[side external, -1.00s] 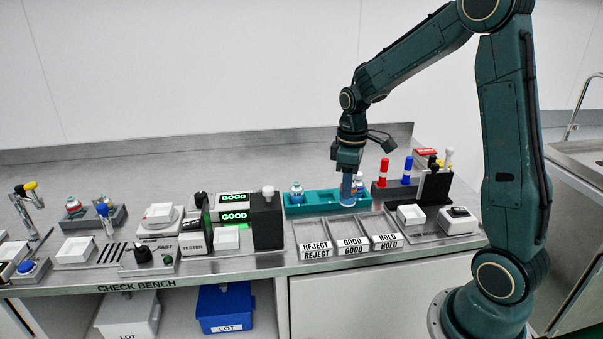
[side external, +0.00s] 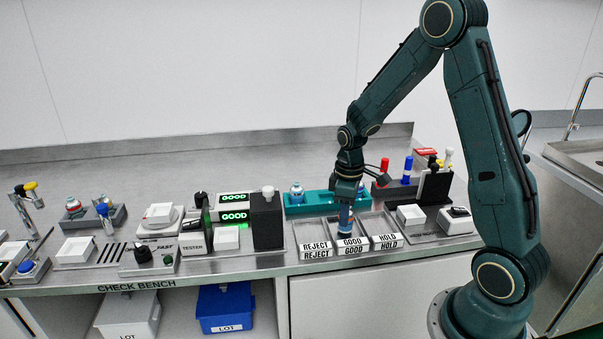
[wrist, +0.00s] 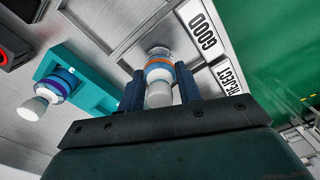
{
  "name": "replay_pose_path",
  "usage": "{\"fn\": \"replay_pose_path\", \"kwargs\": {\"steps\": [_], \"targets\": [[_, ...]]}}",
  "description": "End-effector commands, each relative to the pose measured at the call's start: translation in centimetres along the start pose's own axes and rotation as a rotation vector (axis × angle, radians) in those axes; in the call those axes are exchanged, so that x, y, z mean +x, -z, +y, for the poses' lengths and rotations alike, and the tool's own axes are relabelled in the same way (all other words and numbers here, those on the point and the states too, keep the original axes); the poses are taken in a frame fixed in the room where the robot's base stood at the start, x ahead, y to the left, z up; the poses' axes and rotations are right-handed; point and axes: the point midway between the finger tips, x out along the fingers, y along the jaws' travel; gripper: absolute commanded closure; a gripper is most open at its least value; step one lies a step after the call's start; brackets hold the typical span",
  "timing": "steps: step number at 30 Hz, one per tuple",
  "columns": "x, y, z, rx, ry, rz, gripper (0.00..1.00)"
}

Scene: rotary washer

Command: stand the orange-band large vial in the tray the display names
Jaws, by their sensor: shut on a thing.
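The display (side external: 235,199) reads GOOD in green. In the side view the vial (side external: 345,220) hangs upright below my gripper, over the GOOD tray (side external: 363,227). I cannot tell whether its base touches the tray floor. The GOOD label (wrist: 202,31) shows beside it in the wrist view.
The REJECT tray (side external: 311,230) is left and the HOLD tray (side external: 378,222) right, both apparently empty.

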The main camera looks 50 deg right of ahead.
Motion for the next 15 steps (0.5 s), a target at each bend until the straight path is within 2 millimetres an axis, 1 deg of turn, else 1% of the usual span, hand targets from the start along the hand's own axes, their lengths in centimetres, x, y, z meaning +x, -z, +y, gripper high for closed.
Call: {"fn": "replay_pose_path", "kwargs": {"steps": [14, 15], "targets": [[0.52, 0.02, 0.02, 0.0, -0.001, 0.001, 0.92], [0.51, 0.02, 0.02, 0.0, -0.001, 0.001, 0.6]]}}
